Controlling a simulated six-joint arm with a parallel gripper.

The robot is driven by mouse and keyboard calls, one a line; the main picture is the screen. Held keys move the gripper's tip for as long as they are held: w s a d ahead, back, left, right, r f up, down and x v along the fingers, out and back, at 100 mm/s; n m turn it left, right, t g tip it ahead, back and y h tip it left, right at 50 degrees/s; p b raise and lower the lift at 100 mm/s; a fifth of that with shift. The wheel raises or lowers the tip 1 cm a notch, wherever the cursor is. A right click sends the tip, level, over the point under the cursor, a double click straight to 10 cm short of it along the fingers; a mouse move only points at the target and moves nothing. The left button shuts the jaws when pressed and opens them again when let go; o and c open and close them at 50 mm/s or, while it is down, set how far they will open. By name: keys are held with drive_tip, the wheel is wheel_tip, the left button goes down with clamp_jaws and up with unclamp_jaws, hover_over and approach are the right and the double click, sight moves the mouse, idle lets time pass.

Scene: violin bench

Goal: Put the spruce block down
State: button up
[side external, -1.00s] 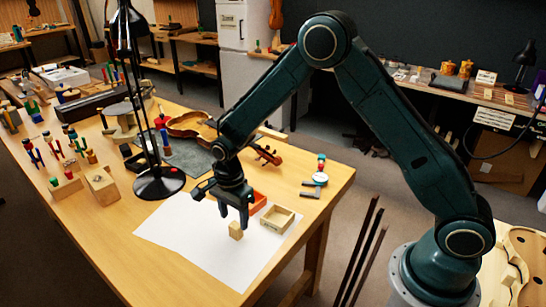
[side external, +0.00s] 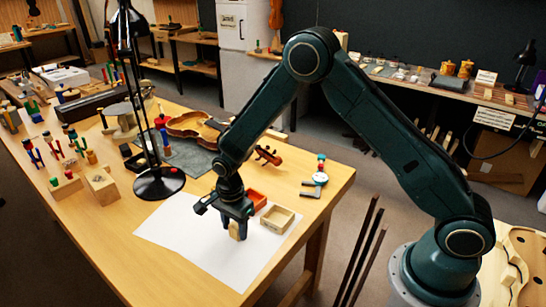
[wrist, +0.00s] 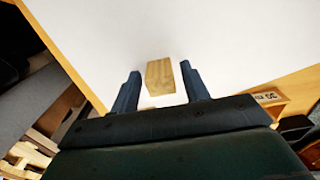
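The spruce block (side external: 234,231) is a small pale wooden block on the white sheet (side external: 190,245). My gripper (side external: 236,233) is low over the sheet, pointing down, with its fingers on either side of the block. In the wrist view, the block (wrist: 160,77) lies between the two fingers of my gripper (wrist: 161,70), with a clear gap on each side. The gripper is open and not holding it. The fingers hide part of the block in the side view.
The black lamp base (side external: 160,185) is to the left. A violin (side external: 200,128) lies farther back. The front of the sheet is clear.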

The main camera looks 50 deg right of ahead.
sight(234, 226)
drive_tip(key=c, duration=0.8)
drive_tip(key=shift+r, duration=0.2)
wheel_tip(234, 226, up, 20)
drive_tip(key=shift+f, duration=0.15)
idle(0.5)
